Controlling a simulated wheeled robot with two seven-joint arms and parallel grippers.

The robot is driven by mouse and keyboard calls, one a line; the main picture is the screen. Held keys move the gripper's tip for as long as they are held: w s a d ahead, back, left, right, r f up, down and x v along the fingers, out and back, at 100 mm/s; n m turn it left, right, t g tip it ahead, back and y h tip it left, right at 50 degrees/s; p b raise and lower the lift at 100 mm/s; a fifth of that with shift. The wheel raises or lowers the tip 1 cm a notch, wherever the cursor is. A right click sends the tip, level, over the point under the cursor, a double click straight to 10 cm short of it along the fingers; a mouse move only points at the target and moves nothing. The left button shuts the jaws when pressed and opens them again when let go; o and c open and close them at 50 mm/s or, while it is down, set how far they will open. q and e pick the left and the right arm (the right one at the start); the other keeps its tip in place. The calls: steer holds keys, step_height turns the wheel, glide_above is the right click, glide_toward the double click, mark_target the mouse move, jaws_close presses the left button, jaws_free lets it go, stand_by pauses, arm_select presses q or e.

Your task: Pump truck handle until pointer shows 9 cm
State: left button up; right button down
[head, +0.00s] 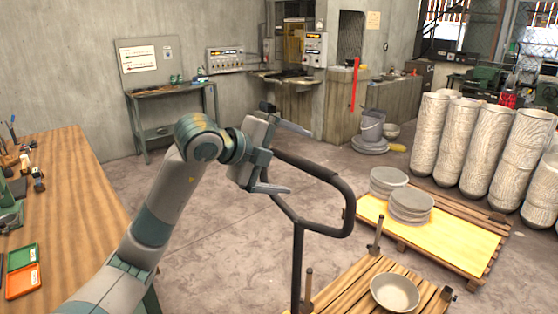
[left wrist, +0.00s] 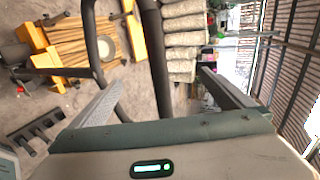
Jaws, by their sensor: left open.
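The truck handle (head: 325,172) is a dark tube bent into a loop on an upright post (head: 297,270), in the middle of the head view. My left gripper (head: 288,158) is open at the loop's upper left end, with one finger above the tube and one below. In the left wrist view, the dark handle tube (left wrist: 157,55) runs between the two spread fingers, and the fingers are not closed on it. I cannot tell whether either finger touches it. The truck's lower body and the pointer cannot be made out. My right gripper is not in view.
A slatted wooden pallet (head: 345,290) with a grey bowl (head: 395,292) is at the lower right. Behind it is a yellow-topped pallet (head: 460,243) with stacked grey discs (head: 410,203). Tall rough cylinders (head: 480,135) line the right. A wooden table (head: 75,200) is at left.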

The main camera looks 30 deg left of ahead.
mark_target(297, 163)
arm_select(q)
steer(key=shift+b+x, duration=0.5)
steer(key=shift+x, duration=1.7)
steer(key=c, duration=2.3)
steer(key=shift+s, duration=0.1)
